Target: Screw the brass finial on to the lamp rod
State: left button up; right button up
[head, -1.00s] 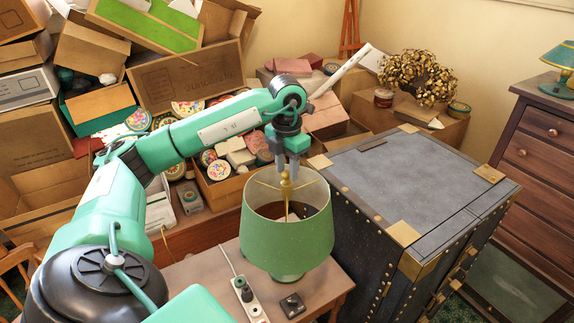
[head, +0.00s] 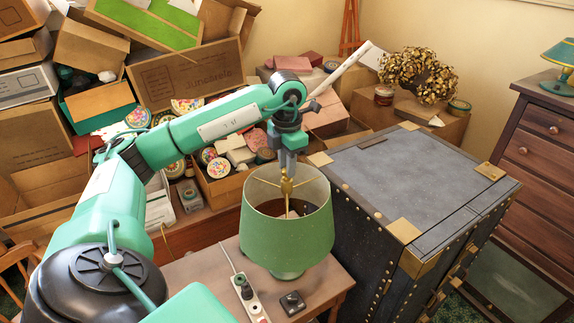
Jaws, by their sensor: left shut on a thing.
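The lamp with a green shade (head: 286,235) stands on a small wooden table. Its brass rod (head: 286,205) and spider arms show inside the open top of the shade. My left gripper (head: 287,168) points straight down above the shade's opening, at the top of the rod. It is shut on the brass finial (head: 287,184), which is small and partly hidden by the fingers. The finial appears to meet the rod top, but I cannot tell whether the threads are engaged. My right gripper is not in view.
A power strip (head: 249,298) and a small dark switch box (head: 292,303) lie on the wooden table (head: 205,268) in front of the lamp. A large dark trunk (head: 400,180) stands close on the right. Cardboard boxes (head: 188,78) and tins crowd behind my arm.

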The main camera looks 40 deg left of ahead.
pick_arm(q)
jog(key=m+b, duration=0.1)
jog(key=m, duration=0.4)
jog(key=shift+m, duration=1.6)
jog(key=m+b, duration=0.1)
jog(key=m, duration=0.2)
jog(key=shift+m, duration=0.3)
jog(key=m+b, duration=0.1)
jog(key=m, duration=0.6)
jog(key=shift+m+b, duration=0.35)
jog(key=shift+m, duration=0.05)
